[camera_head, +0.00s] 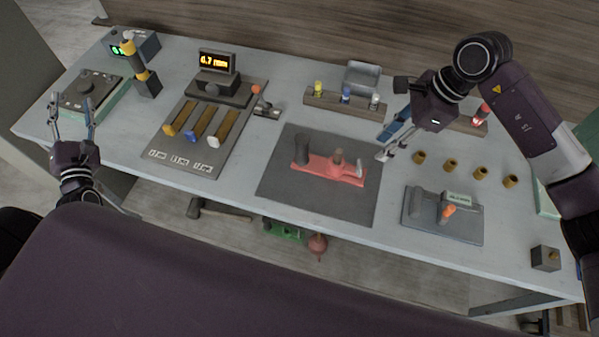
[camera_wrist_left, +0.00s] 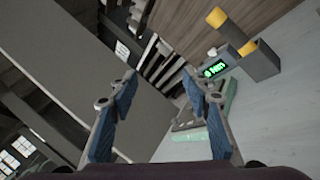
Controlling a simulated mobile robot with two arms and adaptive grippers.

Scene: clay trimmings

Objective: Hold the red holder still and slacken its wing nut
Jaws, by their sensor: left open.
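The red holder (camera_head: 325,175) lies on a dark mat in the middle of the table in the head view. A dark grey cylinder (camera_head: 302,149) stands at its left end and a reddish post (camera_head: 337,158) rises near its right. A small pale piece (camera_head: 359,169) sits at the right end; I cannot tell whether it is the wing nut. My right gripper (camera_head: 384,155) hovers just right of the holder, apart from it; its finger gap is unclear. My left gripper (camera_head: 72,112) is open and empty at the table's left end; its spread fingers show in the left wrist view (camera_wrist_left: 160,105).
The dark mat (camera_head: 283,190) has bare room around the holder. A board with coloured sliders (camera_head: 205,125) and a display (camera_head: 217,62) stand left of it. Several brown cylinders (camera_head: 451,165) and a grey tray (camera_head: 465,230) lie right. A bottle rack (camera_head: 320,98) stands behind.

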